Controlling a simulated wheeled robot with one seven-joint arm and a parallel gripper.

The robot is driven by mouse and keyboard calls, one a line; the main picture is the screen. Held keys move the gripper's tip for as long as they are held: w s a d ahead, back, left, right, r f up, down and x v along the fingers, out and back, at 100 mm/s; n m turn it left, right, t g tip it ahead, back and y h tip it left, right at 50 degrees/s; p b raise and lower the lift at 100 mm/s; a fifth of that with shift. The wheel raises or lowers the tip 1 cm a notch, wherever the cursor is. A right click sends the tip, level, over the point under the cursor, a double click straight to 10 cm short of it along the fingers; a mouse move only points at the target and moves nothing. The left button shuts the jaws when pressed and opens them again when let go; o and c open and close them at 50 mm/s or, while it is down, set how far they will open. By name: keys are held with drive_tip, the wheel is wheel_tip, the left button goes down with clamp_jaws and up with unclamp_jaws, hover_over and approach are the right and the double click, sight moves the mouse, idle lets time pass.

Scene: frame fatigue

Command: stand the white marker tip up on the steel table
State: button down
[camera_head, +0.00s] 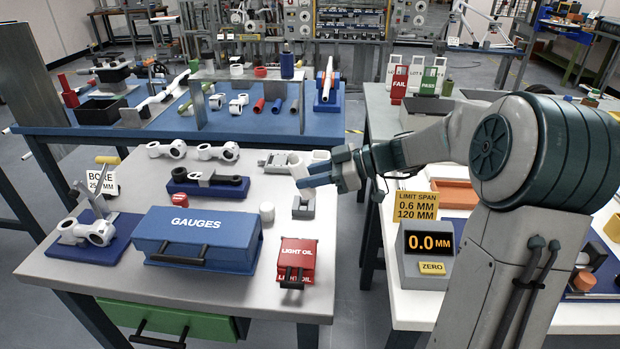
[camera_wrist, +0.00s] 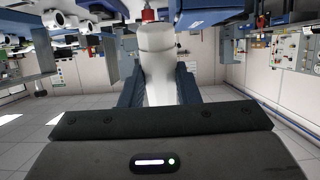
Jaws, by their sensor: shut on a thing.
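My gripper (camera_head: 320,170) is above the right back part of the grey-topped steel table (camera_head: 225,292). Its blue fingers are shut on a white, rounded piece, which I take to be the white marker (camera_head: 298,167). In the wrist view the marker (camera_wrist: 158,75) stands out between the two fingers (camera_wrist: 160,88), with a wider end at the top of the picture. I cannot tell which end is the tip. A grey block (camera_head: 303,208) is below the gripper, and I cannot tell whether the marker touches it.
A small white cylinder (camera_head: 267,212) stands on the table. Bare tabletop shows around the cylinder.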

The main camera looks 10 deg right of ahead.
drive_tip(key=shift+f+b, duration=5.1)
drive_tip(key=shift+b, duration=0.95)
drive_tip(key=shift+f+b, duration=0.7)
drive_tip(key=shift+b, duration=0.15)
drive_tip(key=c, duration=1)
unclamp_jaws()
drive_tip(key=shift+r, duration=0.15)
wheel_tip(320, 180, up, 12)
drive_tip(key=p, duration=1.4)
drive_tip(key=shift+f, duration=0.2)
drive_tip(key=shift+p, duration=0.75)
